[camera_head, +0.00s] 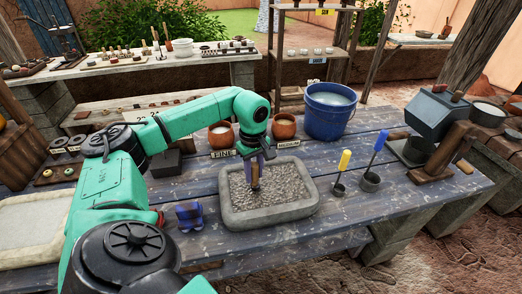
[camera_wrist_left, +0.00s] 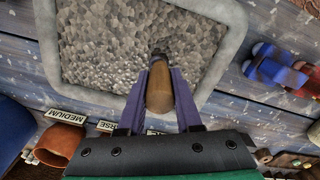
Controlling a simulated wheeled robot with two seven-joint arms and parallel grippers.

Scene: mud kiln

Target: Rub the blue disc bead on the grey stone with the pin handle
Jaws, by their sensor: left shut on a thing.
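The grey stone (camera_head: 232,217) is a shallow rimmed block with a rough, pebbly middle, on the blue-grey plank table. It fills much of the left wrist view (camera_wrist_left: 228,38). My left gripper (camera_head: 256,166) is over the middle of the stone, with its purple fingers shut on the brown wooden pin handle (camera_wrist_left: 160,88). The handle (camera_head: 255,178) points down at the pebbly surface. A small dark part shows at its lower end in the left wrist view; I cannot make out the blue disc bead there, nor whether anything touches the stone. My right gripper is not in view.
A blue bucket (camera_head: 331,113) and terracotta pots (camera_head: 284,127) with labels stand behind the stone. A blue object (camera_head: 189,217) sits left of it. Yellow-handled (camera_head: 344,163) and blue-handled (camera_head: 379,145) tools in small dark cups stand at right. A pale basin (camera_head: 32,232) is far left.

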